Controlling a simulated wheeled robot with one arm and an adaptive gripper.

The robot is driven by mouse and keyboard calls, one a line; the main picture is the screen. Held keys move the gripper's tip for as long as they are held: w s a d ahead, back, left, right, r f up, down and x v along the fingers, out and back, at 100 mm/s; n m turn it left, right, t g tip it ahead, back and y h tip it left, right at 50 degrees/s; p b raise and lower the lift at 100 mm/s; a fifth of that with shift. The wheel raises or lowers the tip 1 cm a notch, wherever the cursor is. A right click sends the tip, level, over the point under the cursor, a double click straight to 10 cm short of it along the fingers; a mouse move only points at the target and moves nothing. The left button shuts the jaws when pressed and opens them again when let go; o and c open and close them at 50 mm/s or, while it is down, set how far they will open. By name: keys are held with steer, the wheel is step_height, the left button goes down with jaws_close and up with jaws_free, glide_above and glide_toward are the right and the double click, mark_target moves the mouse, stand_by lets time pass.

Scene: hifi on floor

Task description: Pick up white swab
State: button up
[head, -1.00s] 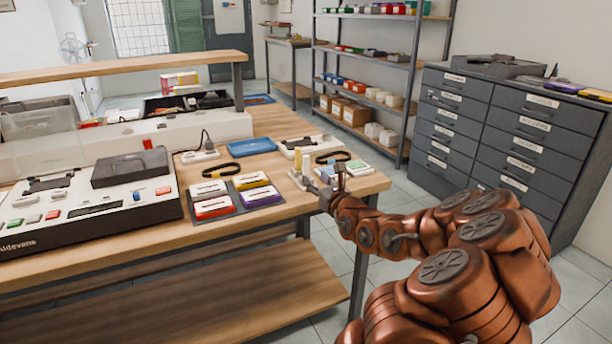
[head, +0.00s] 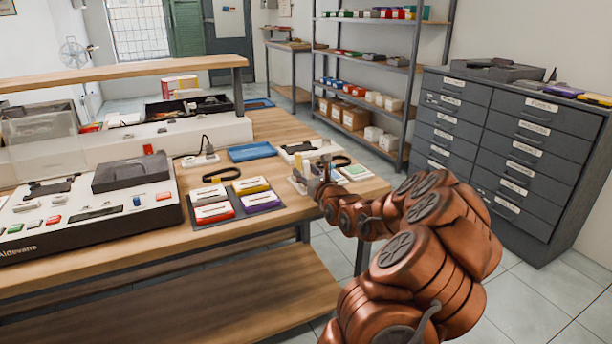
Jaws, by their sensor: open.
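My gripper (head: 318,181) is at the right end of the wooden workbench (head: 283,212), low over its top. It is small in the head view and its fingers are partly hidden by my copper arm. A small pale holder with upright pieces, one of them yellowish (head: 298,163), stands just left of my gripper. I cannot make out a white swab for sure; it may be among these small pieces or hidden behind my gripper. I see nothing held in the jaws.
A dark tray (head: 238,208) with several coloured cases lies left of my gripper. A blue tray (head: 251,152), a black strap (head: 222,174) and a green-and-white box (head: 355,171) are nearby. A large console (head: 90,212) fills the bench's left. Grey drawers (head: 510,150) stand at right.

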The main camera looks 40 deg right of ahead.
steer(key=shift+w, duration=0.1)
jaws_close()
stand_by(0.3)
